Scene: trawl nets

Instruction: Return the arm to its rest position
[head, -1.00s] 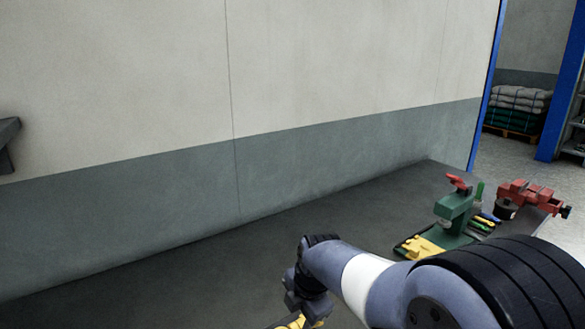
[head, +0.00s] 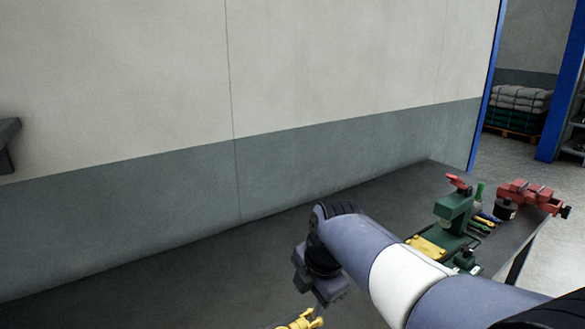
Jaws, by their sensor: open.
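My arm reaches in from the lower right and bends down at a black joint. My gripper (head: 319,286) is the dark grey end below that joint, above the dark workbench (head: 385,195). It is open, and no object shows between its jaws; its fingertips are hard to make out. A yellow item (head: 303,320) shows just below it at the bottom edge, partly cut off. I see a gap between it and the gripper.
A green device with a red lever (head: 455,208) and a yellow block (head: 426,246) stand on the bench beyond my arm. A wall (head: 180,190) runs behind the bench. The bench middle is clear.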

